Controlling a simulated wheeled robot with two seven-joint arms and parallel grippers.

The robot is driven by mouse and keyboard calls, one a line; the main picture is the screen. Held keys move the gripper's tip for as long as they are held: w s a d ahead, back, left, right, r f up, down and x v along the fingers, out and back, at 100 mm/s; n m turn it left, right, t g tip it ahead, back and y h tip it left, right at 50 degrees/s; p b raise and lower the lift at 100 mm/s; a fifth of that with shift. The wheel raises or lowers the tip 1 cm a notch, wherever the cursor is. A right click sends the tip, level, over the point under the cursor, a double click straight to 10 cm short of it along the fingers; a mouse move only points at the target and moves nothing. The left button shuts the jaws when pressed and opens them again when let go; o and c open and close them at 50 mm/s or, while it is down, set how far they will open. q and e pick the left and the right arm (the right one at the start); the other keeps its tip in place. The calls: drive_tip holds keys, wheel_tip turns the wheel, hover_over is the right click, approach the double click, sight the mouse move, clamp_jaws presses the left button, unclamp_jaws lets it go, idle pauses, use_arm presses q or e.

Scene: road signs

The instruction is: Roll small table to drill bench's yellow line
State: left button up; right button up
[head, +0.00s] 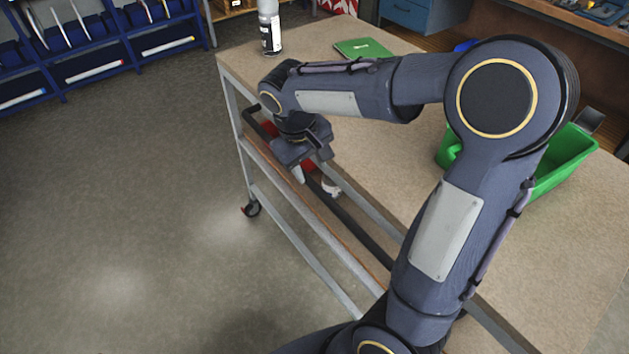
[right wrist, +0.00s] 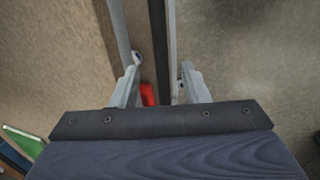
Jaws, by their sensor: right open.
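The small table (head: 320,45) has a tan top, a grey metal frame, a lower shelf and a caster (head: 251,208) at its far left corner. A dark handle bar (head: 345,215) runs along its left side. My right gripper (head: 303,172) is over that side, pointing down, with no object held. In the right wrist view its open fingers (right wrist: 161,88) are apart on either side of the dark bar (right wrist: 157,45). I cannot tell how deep the bar sits between them. The yellow line is not in view. My left gripper is not in view.
A spray can (head: 269,28), a green booklet (head: 363,48) and a green bin (head: 565,160) are on the tabletop. A blue rack (head: 95,45) stands at the back left. A blue cabinet (head: 408,14) is behind. The floor (head: 120,200) on the left is clear.

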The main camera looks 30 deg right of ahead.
sight(316, 186)
drive_tip(key=f, duration=0.4)
drive_tip(key=d+f, duration=0.1)
drive_tip(key=f, duration=0.1)
drive_tip(key=shift+d+f, duration=0.1)
drive_tip(key=shift+f, duration=0.15)
clamp_jaws()
